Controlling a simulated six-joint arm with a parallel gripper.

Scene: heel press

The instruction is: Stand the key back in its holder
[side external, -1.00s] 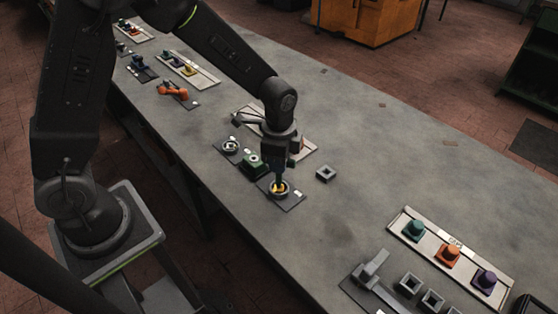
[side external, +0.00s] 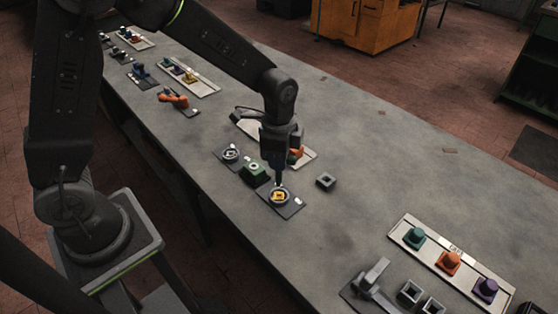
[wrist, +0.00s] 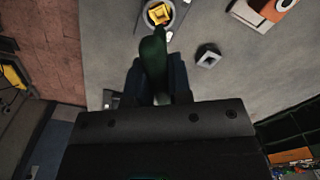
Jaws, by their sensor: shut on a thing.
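My gripper (side external: 279,165) is shut on the key, pointing down over the dark plate with the round grey ring. The key (wrist: 153,62) is dark green and sticks out between the jaws in the wrist view. Below it, a yellow insert (side external: 279,196) sits in the ring; it also shows at the top of the wrist view (wrist: 158,13). The key's tip looks just above the insert, but I cannot tell the exact gap. A green block (side external: 254,173) with a pale round opening, possibly the holder, stands beside the plate, left of my gripper. No key stands in it.
A small grey square ring (side external: 326,181) lies right of my gripper. A dark plate with a round fitting (side external: 231,155) is to the left. A pale tray with an orange piece (side external: 297,154) is behind my gripper.

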